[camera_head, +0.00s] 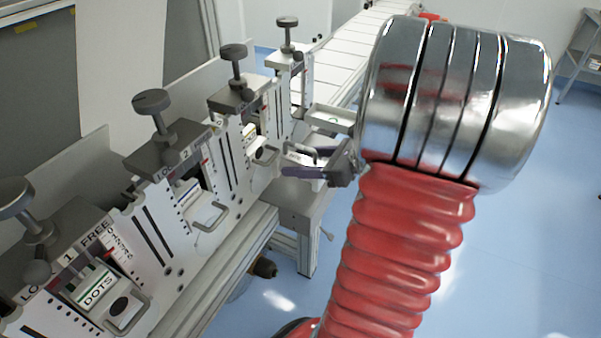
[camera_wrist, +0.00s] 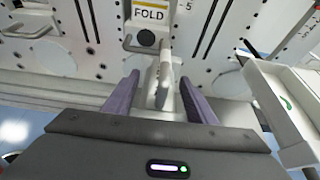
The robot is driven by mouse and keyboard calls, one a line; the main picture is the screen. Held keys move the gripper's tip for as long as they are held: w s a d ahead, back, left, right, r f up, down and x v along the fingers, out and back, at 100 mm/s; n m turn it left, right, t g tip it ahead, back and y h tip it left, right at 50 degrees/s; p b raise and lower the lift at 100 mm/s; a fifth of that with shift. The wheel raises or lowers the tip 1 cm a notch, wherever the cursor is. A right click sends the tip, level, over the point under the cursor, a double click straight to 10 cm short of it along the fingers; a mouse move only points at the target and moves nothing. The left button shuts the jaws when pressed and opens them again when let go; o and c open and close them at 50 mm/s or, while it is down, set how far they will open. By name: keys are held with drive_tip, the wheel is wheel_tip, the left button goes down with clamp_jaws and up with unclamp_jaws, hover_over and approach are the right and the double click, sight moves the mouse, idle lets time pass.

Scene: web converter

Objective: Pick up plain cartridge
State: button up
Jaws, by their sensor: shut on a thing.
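My gripper (camera_head: 306,163) is at the front of the machine, beyond the second station from the near end. In the wrist view its two purple fingers (camera_wrist: 159,80) are closed in on a pale upright handle. The handle seems to belong to a small white cartridge (camera_head: 298,158), which I take as the plain cartridge; its label is too small to read. The fingers hide part of it. Whether it is clear of the machine I cannot tell. A cartridge labelled FOLD (camera_wrist: 150,15) sits in a slot just ahead of the fingers.
A DOTS cartridge (camera_head: 97,289) sits in the nearest station, marked 1 FREE. Several dark clamp knobs (camera_head: 151,100) stand above the stations. A white tray (camera_head: 329,118) with a green mark juts out close beside my gripper. Blue floor to the right is open.

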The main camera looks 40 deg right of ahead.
drive_tip(key=s+d, duration=0.3)
drive_tip(key=s, duration=0.6)
drive_tip(key=s+d, duration=0.3)
drive_tip(key=s, duration=0.6)
drive_tip(key=shift+d, duration=0.2)
drive_tip(key=shift+w+f, duration=0.1)
drive_tip(key=shift+f, duration=0.15)
